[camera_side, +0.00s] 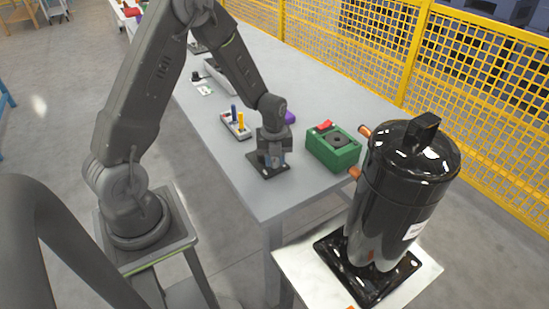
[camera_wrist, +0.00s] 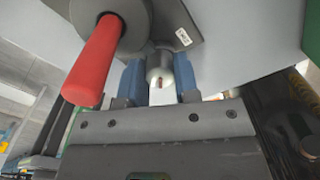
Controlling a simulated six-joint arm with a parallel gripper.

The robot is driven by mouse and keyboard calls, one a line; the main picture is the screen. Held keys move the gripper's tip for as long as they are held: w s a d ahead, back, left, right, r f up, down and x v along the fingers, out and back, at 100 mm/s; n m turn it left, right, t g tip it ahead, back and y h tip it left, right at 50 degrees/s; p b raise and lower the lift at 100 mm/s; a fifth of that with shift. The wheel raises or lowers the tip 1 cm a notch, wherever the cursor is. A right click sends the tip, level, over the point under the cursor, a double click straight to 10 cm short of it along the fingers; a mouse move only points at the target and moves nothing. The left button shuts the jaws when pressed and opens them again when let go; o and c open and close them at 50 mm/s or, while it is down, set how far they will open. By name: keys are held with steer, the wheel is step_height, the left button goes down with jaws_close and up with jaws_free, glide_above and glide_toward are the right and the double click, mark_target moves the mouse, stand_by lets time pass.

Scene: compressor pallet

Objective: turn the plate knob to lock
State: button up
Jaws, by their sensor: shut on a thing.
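The dark plate (camera_side: 266,172) lies on the grey table near its front edge in the side view. My gripper (camera_side: 275,161) points down over it and hides most of it. In the wrist view a light grey round knob (camera_wrist: 160,66) sits between the two blue fingers of my gripper, which is shut on it. A red handle (camera_wrist: 95,62) on a grey round base stands to the left of the knob. A small white label (camera_wrist: 183,37) shows on the grey surface behind. The knob's turn angle cannot be told.
A green box (camera_side: 333,152) with a red part on top stands right of my gripper. A tray with blue and yellow pegs (camera_side: 236,127) lies behind left. A black compressor (camera_side: 395,200) stands on a separate stand at right. A yellow fence (camera_side: 440,80) runs behind.

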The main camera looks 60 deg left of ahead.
mark_target(274, 159)
steer(key=o, duration=0.9)
steer(key=shift+o, duration=0.2)
steer(key=shift+r, duration=0.1)
step_height(274, 159, up, 14)
steer(key=shift+s, duration=0.1)
